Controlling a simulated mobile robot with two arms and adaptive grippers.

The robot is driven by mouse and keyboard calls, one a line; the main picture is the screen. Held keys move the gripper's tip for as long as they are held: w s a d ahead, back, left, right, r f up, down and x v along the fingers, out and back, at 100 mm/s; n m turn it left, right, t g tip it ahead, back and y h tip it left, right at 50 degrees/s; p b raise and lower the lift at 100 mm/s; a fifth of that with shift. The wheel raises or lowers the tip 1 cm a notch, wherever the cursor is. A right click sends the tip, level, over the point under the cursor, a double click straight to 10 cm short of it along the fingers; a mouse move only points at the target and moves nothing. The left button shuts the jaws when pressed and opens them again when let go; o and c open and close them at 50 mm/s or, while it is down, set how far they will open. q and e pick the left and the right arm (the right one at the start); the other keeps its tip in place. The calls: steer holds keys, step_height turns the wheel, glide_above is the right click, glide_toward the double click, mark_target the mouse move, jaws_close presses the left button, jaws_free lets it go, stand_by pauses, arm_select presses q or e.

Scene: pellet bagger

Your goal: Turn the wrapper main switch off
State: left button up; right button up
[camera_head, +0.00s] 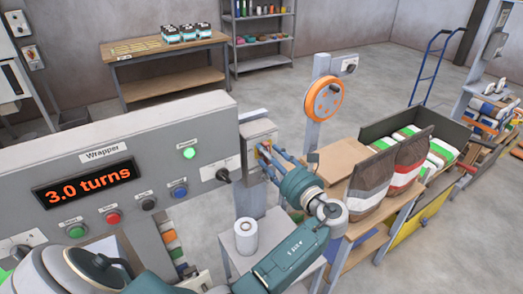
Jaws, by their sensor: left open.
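The wrapper control panel (60,165) stands at the left, with a "Wrapper" label (102,153) and a red display (85,184) reading "3.0 turns". A grey switch box (259,132) sits at its right end. A small yellow and red part, apparently the main switch (262,151), shows on its face, largely hidden by my fingers. A green lamp (189,153) glows on the panel. My right gripper is not in view.
Panel buttons and a black-handled knob (222,174) lie left of my gripper. A white roll (246,236) stands below it. An orange wheel (323,99) on a post and filled bags (376,180) on a table stand to the right. Open floor lies behind.

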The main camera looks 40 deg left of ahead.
arm_select(q)
steer(key=shift+d+r, duration=0.15)
jaws_close()
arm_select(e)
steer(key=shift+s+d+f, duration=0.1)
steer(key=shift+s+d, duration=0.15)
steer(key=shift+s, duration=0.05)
